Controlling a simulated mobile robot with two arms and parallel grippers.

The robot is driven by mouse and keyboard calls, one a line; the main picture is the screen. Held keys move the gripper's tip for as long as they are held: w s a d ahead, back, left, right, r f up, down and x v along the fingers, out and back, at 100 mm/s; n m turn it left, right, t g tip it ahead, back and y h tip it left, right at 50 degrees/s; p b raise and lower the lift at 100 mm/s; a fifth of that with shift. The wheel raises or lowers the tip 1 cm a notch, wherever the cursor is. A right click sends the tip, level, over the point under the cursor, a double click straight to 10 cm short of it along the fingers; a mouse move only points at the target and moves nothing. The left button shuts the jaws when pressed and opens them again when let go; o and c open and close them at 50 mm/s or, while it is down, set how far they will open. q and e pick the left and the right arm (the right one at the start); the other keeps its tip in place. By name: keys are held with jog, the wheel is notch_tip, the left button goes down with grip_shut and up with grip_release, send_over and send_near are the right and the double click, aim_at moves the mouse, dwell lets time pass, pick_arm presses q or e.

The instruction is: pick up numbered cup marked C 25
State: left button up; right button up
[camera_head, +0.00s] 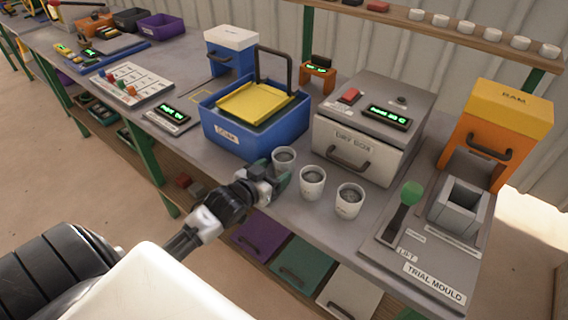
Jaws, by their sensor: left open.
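Three white cups stand upright in a row at the front edge of the grey bench: a left cup (285,162), a middle cup (312,187) and a right cup (348,204). Each seems to hold something grey and carries small dark marking on its front, too small to read, so I cannot tell which is C 25. My left gripper (279,179) is open, right by the left cup and hiding its lower front. I cannot tell whether the fingers touch it or are around it. My right gripper is not in view.
Behind the cups are a blue bin (254,136) with a yellow tray and the grey dry box (368,130). A trial mould (433,240) with a green-knobbed lever (404,206) stands to the right. Coloured drawers (303,262) sit below the bench edge.

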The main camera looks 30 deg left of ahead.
aim_at(277, 170)
pick_arm(q)
jog(key=x, duration=0.2)
jog(key=shift+w+d, duration=0.1)
jog(key=shift+w, duration=0.15)
jog(key=shift+w+f, duration=0.15)
jog(key=shift+w, duration=0.1)
jog(key=shift+s, duration=0.1)
jog(key=shift+c, duration=0.6)
jog(key=c, duration=0.6)
jog(key=shift+o, duration=0.2)
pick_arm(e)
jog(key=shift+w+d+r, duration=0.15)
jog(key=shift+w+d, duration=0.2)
